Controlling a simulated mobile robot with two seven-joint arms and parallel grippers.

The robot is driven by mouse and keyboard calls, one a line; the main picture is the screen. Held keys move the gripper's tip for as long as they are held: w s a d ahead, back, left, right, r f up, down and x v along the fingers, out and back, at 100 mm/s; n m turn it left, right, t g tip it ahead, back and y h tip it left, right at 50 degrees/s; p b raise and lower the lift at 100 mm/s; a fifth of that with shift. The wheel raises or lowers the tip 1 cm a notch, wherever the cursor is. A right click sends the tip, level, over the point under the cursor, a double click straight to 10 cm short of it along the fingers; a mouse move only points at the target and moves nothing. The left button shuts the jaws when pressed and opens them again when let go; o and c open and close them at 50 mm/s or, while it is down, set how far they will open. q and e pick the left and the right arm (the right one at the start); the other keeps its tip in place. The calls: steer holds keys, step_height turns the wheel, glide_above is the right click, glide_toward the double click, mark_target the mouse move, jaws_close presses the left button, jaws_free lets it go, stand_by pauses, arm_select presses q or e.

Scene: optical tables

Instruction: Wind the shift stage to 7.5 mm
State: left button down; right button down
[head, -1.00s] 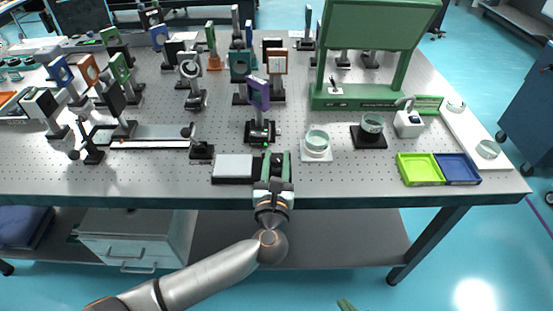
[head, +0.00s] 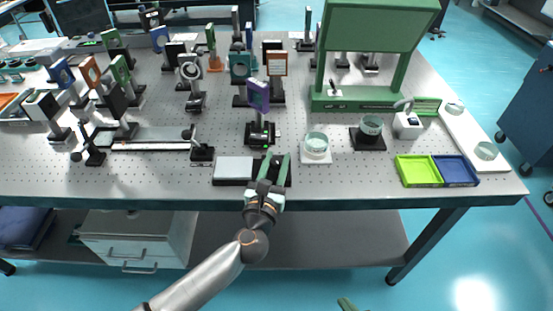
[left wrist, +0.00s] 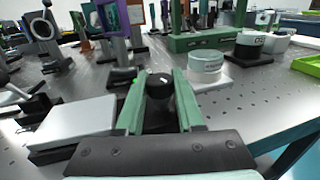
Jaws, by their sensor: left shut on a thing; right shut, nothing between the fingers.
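A low black unit with a light grey plate (head: 234,167) lies at the table's front edge; I take it for part of the shift stage. In the left wrist view its plate (left wrist: 75,122) is at left, and a round black knob (left wrist: 158,86) with a white mark on top stands right of it. My left gripper (head: 274,160) is shut on this knob, one green finger on each side (left wrist: 160,82). No scale reading is legible. A purple-framed mount (head: 258,95) with a small green light stands behind. Only the green tip of my right gripper (head: 345,303) shows, at the bottom edge, off the table.
Glass dishes on a white base (head: 316,148) and a black base (head: 368,137) stand to the right. Beyond are a green tray (head: 418,171) and a blue tray (head: 457,170). A rail (head: 150,139) lies left.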

arm_select(q)
steer(key=m+g+h+p, duration=0.1)
steer(key=m+h, duration=0.1)
steer(key=h, duration=0.1)
steer(key=shift+a, duration=0.1)
steer(key=shift+m+g+h, duration=0.6)
steer(key=shift+m+h, duration=0.3)
steer(key=shift+h, duration=0.2)
steer(key=shift+f+m+g+h, duration=0.1)
steer(key=shift+m+g+h, duration=0.6)
steer(key=shift+h, duration=0.4)
steer(key=shift+m+g+h+b, duration=0.35)
steer(key=shift+m+g+h, duration=0.75)
steer(key=shift+g+h, duration=0.1)
steer(key=c, duration=0.5)
jaws_free()
steer(key=v, duration=1.2)
steer(key=shift+s+a+b, duration=0.1)
steer(key=shift+a+b, duration=0.05)
steer(key=shift+b, duration=0.25)
